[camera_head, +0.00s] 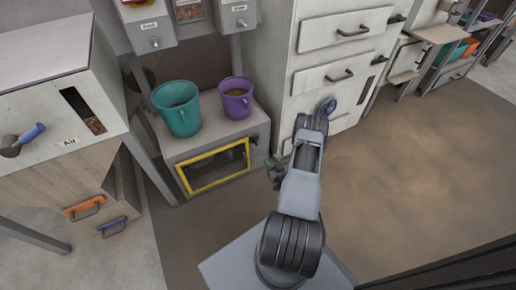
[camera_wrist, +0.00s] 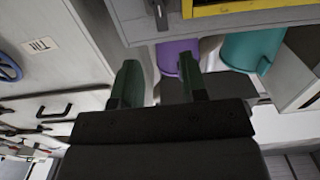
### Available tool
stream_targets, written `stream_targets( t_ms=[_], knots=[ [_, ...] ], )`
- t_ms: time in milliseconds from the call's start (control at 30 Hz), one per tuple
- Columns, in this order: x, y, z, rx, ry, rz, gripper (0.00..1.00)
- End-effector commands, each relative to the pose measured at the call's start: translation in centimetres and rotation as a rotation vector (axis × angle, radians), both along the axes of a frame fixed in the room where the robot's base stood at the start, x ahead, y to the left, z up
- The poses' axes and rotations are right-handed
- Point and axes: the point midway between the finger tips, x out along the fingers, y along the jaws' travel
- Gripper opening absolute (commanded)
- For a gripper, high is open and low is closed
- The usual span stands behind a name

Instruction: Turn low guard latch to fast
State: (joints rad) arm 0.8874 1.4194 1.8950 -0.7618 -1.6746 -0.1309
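The low guard is a yellow-framed dark window (camera_head: 214,166) in the front of a low grey cabinet. In the wrist view, which appears upside down, its yellow frame (camera_wrist: 255,8) crosses the top edge. In the head view I cannot make the latch out clearly near my gripper. My gripper (camera_wrist: 160,75) is open, with its two green-padded fingers apart and nothing between them. In the head view my gripper (camera_head: 274,172) is just right of the guard, apparently clear of the latch.
A teal bucket (camera_head: 177,107) and a purple bucket (camera_head: 236,98) stand on the low cabinet. A drawer cabinet (camera_head: 330,75) with a blue handwheel (camera_head: 327,105) stands to the right. A machine with a blue lever (camera_head: 28,136) is at left. Open floor (camera_head: 420,170) lies right.

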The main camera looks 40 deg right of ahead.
Motion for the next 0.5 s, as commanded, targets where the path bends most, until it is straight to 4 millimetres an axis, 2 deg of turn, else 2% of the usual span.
stream_targets(
  t_ms=[33,167,500],
  knots=[
    [-0.1,0.0,-0.6,0.004,-0.011,-0.003,0.39],
    [0.8,0.0,-0.9,0.007,-0.025,-0.002,0.39],
    [7.2,-0.8,-0.9,0.006,-0.026,-0.003,0.39]
  ],
)
